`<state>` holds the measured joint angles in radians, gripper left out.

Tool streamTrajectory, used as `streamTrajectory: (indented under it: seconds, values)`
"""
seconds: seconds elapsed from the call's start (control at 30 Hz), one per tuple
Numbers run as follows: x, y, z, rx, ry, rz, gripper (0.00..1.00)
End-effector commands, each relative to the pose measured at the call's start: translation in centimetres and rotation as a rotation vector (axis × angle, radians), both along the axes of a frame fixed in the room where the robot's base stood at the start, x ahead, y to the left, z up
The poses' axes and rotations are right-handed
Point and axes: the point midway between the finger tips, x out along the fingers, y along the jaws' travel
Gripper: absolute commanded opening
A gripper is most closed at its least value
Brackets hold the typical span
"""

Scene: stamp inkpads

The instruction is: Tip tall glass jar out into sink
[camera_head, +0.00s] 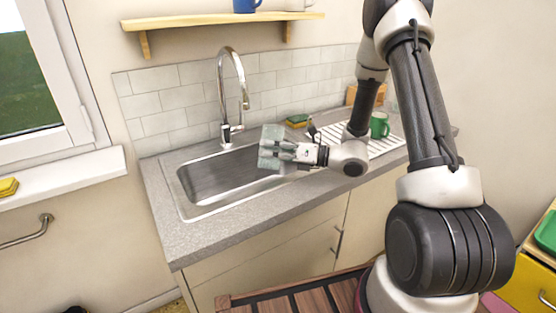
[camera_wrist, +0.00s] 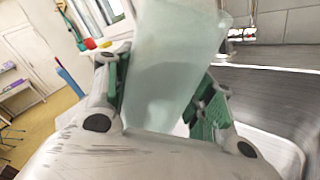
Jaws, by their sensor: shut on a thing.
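The tall glass jar (camera_head: 268,137), pale and translucent, is held over the right part of the sink in the head view. It also shows in the wrist view (camera_wrist: 170,65), filling the middle between the fingers. My gripper (camera_head: 280,153) is shut around the jar's side, with green pads on both sides of it in the wrist view (camera_wrist: 163,98). The jar's exact tilt and any contents are hard to tell. The steel sink (camera_head: 215,178) lies below and left of the jar; its basin looks empty, and its right end is partly hidden by my gripper.
The chrome tap (camera_head: 223,90) arches over the back of the sink. A yellow-green sponge (camera_head: 297,120) lies behind my gripper. A green mug (camera_head: 379,125) stands on the white ribbed drainer (camera_head: 385,144) at right. The front counter edge (camera_head: 235,228) is clear.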

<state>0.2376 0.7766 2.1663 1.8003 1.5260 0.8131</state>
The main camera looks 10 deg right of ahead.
Motion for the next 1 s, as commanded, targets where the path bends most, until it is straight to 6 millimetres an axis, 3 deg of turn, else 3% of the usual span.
streamTrajectory:
  seconds: [0.27,0.73,1.0]
  values:
    - [0.2,-0.1,1.0,0.082,0.158,0.000,0.20]
    - [-0.2,0.1,0.2,0.221,0.432,0.000,0.20]
    - [0.0,0.0,1.3,0.298,0.581,-0.001,0.20]
